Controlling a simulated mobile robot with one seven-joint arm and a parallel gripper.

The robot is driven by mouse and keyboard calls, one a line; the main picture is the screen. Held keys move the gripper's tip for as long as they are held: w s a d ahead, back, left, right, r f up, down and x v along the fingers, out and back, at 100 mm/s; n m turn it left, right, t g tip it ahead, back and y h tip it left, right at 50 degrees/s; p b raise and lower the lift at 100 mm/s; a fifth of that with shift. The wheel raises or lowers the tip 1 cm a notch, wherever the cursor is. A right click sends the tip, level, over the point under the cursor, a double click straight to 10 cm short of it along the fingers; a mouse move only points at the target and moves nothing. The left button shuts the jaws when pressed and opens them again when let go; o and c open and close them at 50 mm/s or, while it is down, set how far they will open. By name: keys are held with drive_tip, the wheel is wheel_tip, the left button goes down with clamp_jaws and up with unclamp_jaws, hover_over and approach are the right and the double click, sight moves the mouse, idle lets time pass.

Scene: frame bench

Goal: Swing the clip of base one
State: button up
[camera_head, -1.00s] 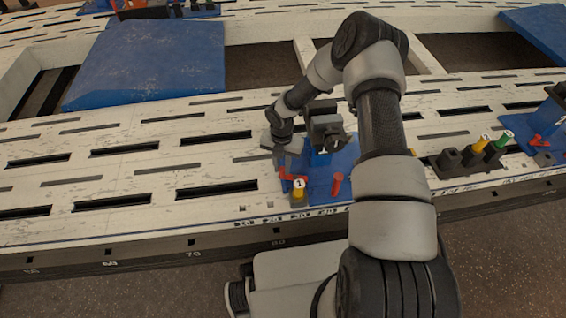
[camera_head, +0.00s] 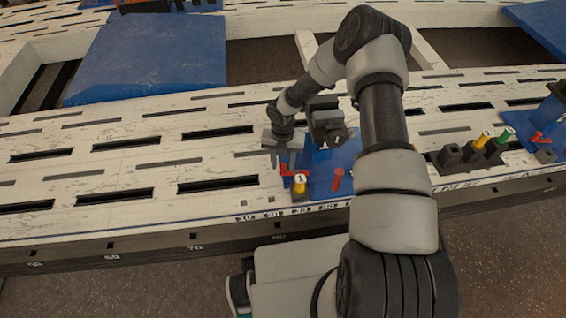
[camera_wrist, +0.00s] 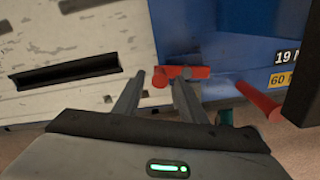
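Base one is a blue plate (camera_head: 322,187) at the bench's front edge, with a yellow peg marked 1 (camera_head: 300,187) at its front left corner. A red clip (camera_head: 288,171) lies at its left edge, partly hidden by my gripper. My gripper (camera_head: 285,164) points down over the clip. In the wrist view my gripper (camera_wrist: 160,79) is open, its fingers apart. The red clip (camera_wrist: 188,72) lies at the fingertips, its left end between them and the rest running right past the right finger. I cannot tell whether they touch. A second red part (camera_wrist: 258,100), like a rod, stands farther right.
A dark block (camera_head: 324,122) stands on the plate behind the clip. To the right are a dark holder with yellow and green pegs (camera_head: 478,143) and another blue base (camera_head: 553,112). The slotted white bench top (camera_head: 120,175) is clear on the left.

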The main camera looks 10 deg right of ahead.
wheel_tip(320, 180, up, 18)
drive_tip(key=p, duration=0.4)
drive_tip(key=shift+f+p, duration=0.25)
drive_tip(key=shift+p, duration=0.15)
